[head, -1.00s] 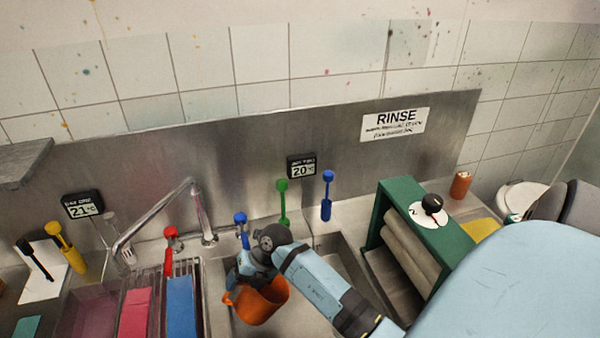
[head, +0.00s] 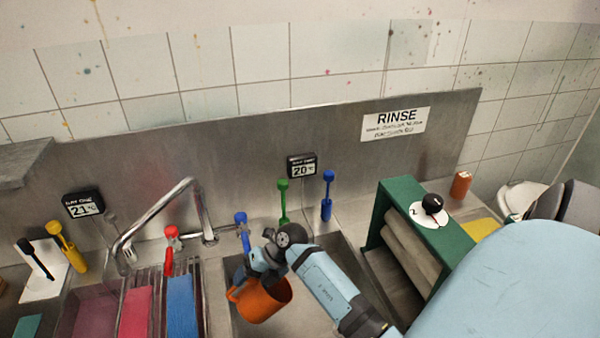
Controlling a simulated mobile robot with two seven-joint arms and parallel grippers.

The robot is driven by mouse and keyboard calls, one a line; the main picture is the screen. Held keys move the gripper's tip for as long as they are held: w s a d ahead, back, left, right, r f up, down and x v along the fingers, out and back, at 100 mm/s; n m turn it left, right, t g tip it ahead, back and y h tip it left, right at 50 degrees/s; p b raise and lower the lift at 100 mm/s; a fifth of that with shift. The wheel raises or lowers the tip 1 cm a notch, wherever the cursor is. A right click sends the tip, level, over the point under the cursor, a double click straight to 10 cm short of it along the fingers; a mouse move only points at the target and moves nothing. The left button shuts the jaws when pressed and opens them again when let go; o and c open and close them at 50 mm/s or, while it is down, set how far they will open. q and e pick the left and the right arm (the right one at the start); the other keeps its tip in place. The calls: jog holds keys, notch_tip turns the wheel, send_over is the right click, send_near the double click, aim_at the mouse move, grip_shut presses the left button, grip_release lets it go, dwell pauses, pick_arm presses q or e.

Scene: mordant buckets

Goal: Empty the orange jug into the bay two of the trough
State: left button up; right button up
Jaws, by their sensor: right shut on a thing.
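The orange jug (head: 262,302) is in the head view, low centre, tilted with its open mouth showing toward the right. My right gripper (head: 262,270) is shut on the jug and holds it over a steel basin of the trough (head: 310,316). The fingertips are partly hidden behind my wrist and the jug. I cannot tell which bay number this basin has, nor whether liquid is in the jug. My left gripper is not in view.
A faucet (head: 150,213) arches at left. A green wringer frame (head: 430,235) stands at right. Green (head: 283,200) and blue (head: 327,195) levers rise behind my right arm.

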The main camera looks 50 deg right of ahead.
jog(key=shift+s+d+r+t+y, duration=0.25)
jog(key=shift+d+r+t+y, duration=0.05)
jog(key=shift+d+r+y, duration=0.2)
jog(key=shift+s+d+r+t+y, duration=0.2)
jog(key=shift+d+r+t+y, duration=0.1)
jog(key=shift+d+r+y, duration=0.15)
dwell(0.5)
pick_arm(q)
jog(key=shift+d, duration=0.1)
pick_arm(e)
jog(key=shift+s+d+r+y, duration=0.15)
jog(key=shift+d+r+y, duration=0.05)
jog(key=shift+d+y, duration=0.05)
jog(key=shift+s+r, duration=0.1)
jog(key=shift+r, duration=0.05)
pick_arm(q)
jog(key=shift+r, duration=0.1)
pick_arm(e)
jog(key=shift+s+d+r+t+y, duration=0.1)
jog(key=shift+d+r+t+y, duration=0.05)
jog(key=shift+d+t+y, duration=0.2)
jog(key=shift+r, duration=0.1)
jog(key=shift+s+d+r+t+y, duration=0.3)
jog(key=shift+d+y, duration=0.15)
jog(key=shift+y, duration=0.1)
dwell(1.0)
